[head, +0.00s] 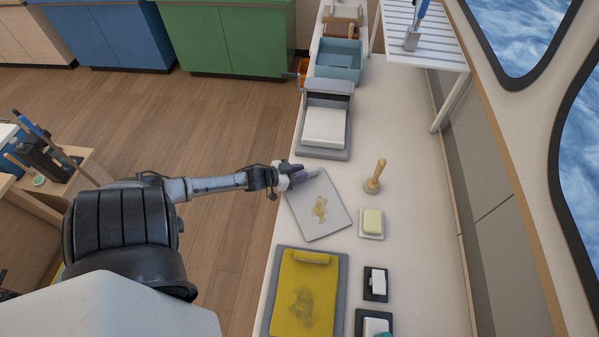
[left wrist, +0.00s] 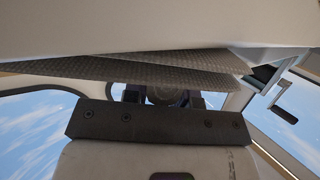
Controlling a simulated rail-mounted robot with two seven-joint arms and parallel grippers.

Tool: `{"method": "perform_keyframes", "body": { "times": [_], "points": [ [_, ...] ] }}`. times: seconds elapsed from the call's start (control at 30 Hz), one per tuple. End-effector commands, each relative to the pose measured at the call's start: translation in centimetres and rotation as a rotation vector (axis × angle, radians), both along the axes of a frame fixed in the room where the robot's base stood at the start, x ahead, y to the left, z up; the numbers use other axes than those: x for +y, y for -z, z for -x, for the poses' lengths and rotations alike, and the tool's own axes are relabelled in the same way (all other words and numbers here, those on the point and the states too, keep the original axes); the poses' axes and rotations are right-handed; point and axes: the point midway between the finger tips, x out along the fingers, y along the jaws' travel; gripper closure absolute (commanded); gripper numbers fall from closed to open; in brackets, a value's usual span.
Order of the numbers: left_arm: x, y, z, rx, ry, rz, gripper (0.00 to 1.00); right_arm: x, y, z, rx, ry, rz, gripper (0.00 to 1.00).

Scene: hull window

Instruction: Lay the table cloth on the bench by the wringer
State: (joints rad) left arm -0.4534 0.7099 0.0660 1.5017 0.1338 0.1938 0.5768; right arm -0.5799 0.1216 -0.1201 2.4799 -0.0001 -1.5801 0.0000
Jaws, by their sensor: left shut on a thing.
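The table cloth (head: 335,215) appears to be the pale grey sheet with a yellowish stain, spread flat at a slant at the bench's left edge in the head view. My left gripper (head: 302,173) is shut on its far left part. I cannot tell whether the cloth touches the bench or hangs just above it. The wringer appears to be the grey device with a roller and white bed (head: 324,127), just beyond the cloth. In the left wrist view, a pale surface and textured grey strips fill the upper part; the fingertips are unclear. My right gripper is not in view.
On the bench (head: 400,130), a wooden-handled tool (head: 375,177) and a soap dish (head: 371,223) stand right of the cloth. A blue basin (head: 338,58) is beyond the wringer. The bench's right side is mostly clear.

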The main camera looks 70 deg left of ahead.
Motion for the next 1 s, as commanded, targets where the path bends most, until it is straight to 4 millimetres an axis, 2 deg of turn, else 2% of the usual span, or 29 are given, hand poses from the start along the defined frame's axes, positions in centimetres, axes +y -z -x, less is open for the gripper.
{"method": "perform_keyframes", "body": {
  "times": [0.27,0.3,0.6,1.0],
  "points": [
    [-0.01,0.14,-0.02,-0.001,0.000,0.000,1.00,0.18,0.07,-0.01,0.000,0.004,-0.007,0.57],
    [-0.01,0.14,-0.02,-0.001,0.000,0.000,0.73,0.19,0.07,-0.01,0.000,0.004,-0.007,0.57],
    [0.00,0.15,-0.01,0.000,0.000,0.000,0.45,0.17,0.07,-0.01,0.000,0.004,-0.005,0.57],
    [0.00,0.16,0.01,0.001,0.000,0.000,0.45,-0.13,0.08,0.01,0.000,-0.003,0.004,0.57]
  ]
}}
